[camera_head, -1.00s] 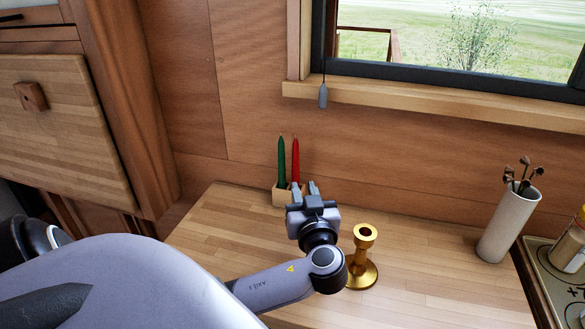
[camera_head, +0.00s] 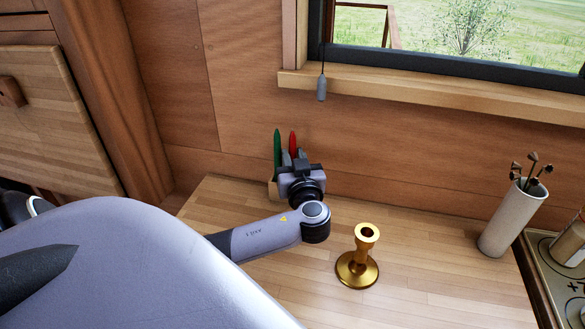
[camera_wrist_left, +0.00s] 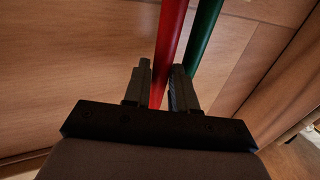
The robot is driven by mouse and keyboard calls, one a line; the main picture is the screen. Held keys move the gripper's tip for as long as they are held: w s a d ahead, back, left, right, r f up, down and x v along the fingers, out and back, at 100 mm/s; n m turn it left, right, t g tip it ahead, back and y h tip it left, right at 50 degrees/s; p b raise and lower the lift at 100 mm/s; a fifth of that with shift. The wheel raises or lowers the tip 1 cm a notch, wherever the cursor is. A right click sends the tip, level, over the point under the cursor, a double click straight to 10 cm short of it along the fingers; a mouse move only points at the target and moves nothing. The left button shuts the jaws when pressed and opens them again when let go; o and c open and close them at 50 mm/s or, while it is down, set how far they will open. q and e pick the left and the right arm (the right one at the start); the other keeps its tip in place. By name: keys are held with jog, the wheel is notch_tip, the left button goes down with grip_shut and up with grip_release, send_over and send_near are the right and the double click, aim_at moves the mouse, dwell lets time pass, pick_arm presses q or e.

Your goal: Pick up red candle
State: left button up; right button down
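The red candle (camera_head: 293,141) stands upright beside the green candle (camera_head: 277,152) in a small wooden holder (camera_head: 273,188) at the back of the counter. My left gripper (camera_head: 293,157) is at the red candle and hides its lower part in the head view. In the left wrist view the red candle (camera_wrist_left: 168,50) runs down between the two fingers of the left gripper (camera_wrist_left: 160,85). The fingers are apart, and I see no clear grip on the candle. The green candle (camera_wrist_left: 205,35) passes behind the right finger. My right gripper is not in view.
A gold candlestick (camera_head: 358,260) stands on the counter (camera_head: 420,265) to the right of my left forearm. A white vase (camera_head: 513,217) with dark stems stands farther right, near a stove. The wooden wall is close behind the candles, and a cord weight (camera_head: 322,88) hangs below the window.

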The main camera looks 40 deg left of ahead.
pick_arm(q)
jog(key=shift+w+a, duration=0.4)
jog(key=shift+a, duration=0.2)
grip_shut()
